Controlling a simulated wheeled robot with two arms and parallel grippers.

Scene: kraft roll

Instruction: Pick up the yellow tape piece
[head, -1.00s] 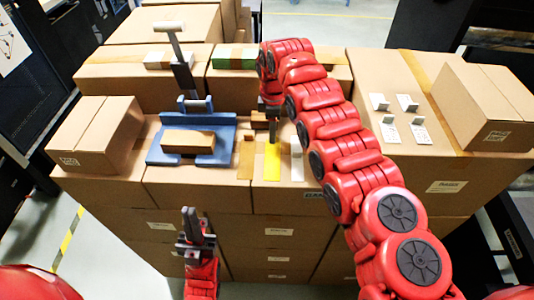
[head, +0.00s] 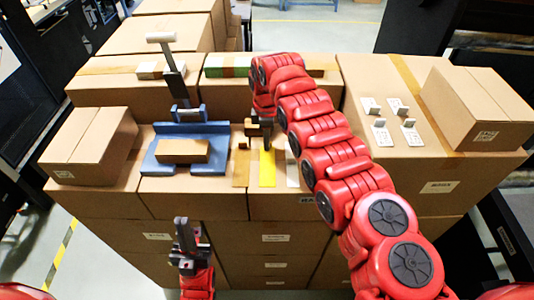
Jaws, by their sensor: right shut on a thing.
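The yellow tape piece (head: 267,172) is a flat strip on the near edge of the box top, right of the blue fixture. My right gripper (head: 266,146) points down at its far end and is shut on it. The fingertips are small and partly dark, so the exact contact is hard to see. My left gripper (head: 183,232) stands low in front of the boxes, pointing up, away from the tape. Its fingers overlap in this view, so its opening cannot be judged.
A brown strip (head: 241,168) lies left of the yellow one and a whitish strip (head: 292,172) right of it. The blue fixture (head: 158,163) holds a brown block (head: 183,151). Small white brackets (head: 403,120) lie on the right box. A carton (head: 92,147) stands at left.

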